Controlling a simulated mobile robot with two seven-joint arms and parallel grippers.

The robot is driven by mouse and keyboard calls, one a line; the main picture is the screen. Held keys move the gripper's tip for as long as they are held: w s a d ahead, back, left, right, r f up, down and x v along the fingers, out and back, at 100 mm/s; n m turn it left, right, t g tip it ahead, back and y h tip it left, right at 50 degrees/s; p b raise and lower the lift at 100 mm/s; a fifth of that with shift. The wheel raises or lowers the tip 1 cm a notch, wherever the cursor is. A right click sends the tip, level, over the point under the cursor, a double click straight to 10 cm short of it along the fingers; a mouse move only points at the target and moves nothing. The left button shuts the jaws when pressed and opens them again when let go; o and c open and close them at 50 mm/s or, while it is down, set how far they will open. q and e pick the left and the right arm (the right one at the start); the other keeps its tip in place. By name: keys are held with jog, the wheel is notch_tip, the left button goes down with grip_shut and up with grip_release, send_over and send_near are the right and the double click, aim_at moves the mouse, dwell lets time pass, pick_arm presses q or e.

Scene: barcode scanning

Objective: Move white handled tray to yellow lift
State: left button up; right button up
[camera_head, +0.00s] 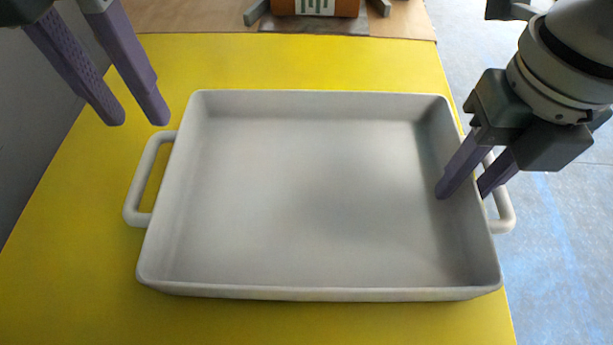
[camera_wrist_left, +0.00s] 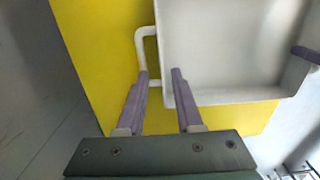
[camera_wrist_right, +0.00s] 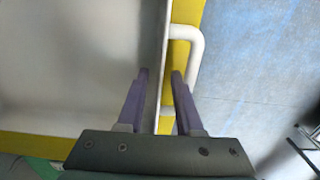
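The white handled tray (camera_head: 300,190) lies flat and empty on the yellow lift surface (camera_head: 60,260). It has a loop handle on its left and right sides. My left gripper (camera_head: 138,122) is open and empty, up and behind the left handle (camera_head: 132,195); the left wrist view (camera_wrist_left: 160,75) shows a gap between its fingers, near that handle. My right gripper (camera_head: 462,195) is at the tray's right wall, one finger inside the tray and one outside, near the right handle (camera_head: 505,215). In the right wrist view (camera_wrist_right: 160,75) its fingers are apart with the wall between them.
An orange box (camera_head: 315,6) with a white and green label stands at the back on a brown wooden surface (camera_head: 200,17). Bluish floor (camera_head: 570,260) lies to the right of the lift. A grey wall or floor area (camera_head: 25,120) is at the left.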

notch_tip(320, 180, up, 12)
dwell(0.6)
dwell(0.4)
